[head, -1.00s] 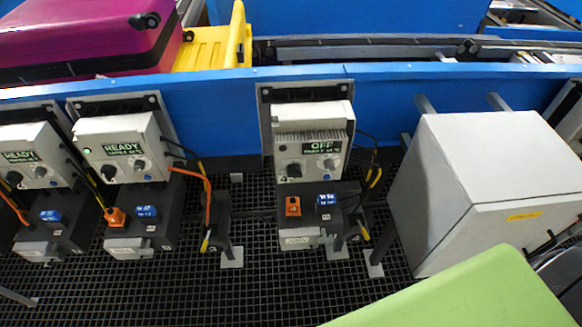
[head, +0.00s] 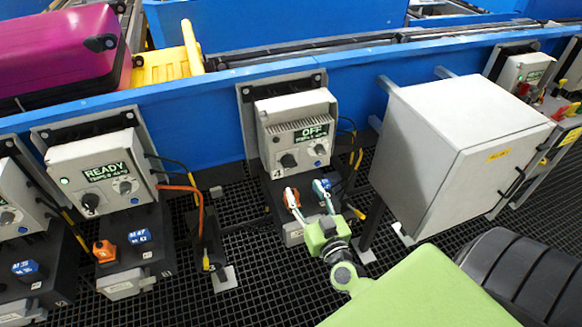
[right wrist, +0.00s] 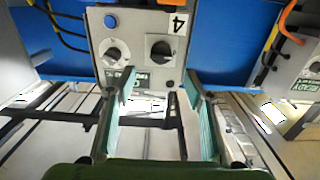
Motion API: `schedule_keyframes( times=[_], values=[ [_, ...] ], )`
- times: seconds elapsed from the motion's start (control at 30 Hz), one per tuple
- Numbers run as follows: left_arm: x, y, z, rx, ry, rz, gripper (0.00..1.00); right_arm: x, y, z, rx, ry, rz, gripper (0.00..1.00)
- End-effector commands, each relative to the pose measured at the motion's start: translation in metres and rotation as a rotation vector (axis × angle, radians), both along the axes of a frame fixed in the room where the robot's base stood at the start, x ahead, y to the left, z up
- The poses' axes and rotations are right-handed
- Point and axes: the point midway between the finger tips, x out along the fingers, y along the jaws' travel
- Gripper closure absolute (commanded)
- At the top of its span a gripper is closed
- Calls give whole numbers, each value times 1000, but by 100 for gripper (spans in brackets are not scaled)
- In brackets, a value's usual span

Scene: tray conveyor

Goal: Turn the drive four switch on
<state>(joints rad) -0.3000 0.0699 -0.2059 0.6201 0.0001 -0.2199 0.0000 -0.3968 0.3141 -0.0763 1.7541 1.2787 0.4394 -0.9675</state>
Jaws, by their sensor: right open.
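The drive four box (head: 297,112) is light grey with a "4" label, and its display reads OFF. Its black rotary switch (head: 288,160) sits at the lower left of the panel; a smaller grey knob (head: 319,149) is to its right. In the right wrist view the black switch (right wrist: 160,50) is beside the "4" label, beyond the fingertips. My right gripper (head: 306,195) is open and empty, below the panel and apart from the switch. Its two fingers also show in the right wrist view (right wrist: 160,88). My left gripper is not in view.
A neighbouring drive box (head: 95,170) on the left reads READY. A large grey cabinet (head: 455,145) stands to the right. Orange and blue connectors hang below the boxes. The blue conveyor wall (head: 215,100) runs behind, and black grating (head: 240,245) covers the floor.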

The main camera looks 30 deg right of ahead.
Motion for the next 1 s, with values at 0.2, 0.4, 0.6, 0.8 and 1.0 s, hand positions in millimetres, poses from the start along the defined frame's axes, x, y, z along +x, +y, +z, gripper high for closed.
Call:
schedule_keyframes(
  times=[0.2, 0.4, 0.6, 0.8, 1.0],
  values=[
    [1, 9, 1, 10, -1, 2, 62, 47, -11, 1, -1, -4, 1, 52],
    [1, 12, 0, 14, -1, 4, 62, 82, -19, 0, -1, -2, 2, 52],
    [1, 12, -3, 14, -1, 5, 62, 102, -24, 0, 0, 0, 1, 52],
    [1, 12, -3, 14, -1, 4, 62, 107, -25, -1, 0, 1, 2, 52],
    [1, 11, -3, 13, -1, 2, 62, 107, -25, -1, 0, 1, 2, 57]
  ],
)
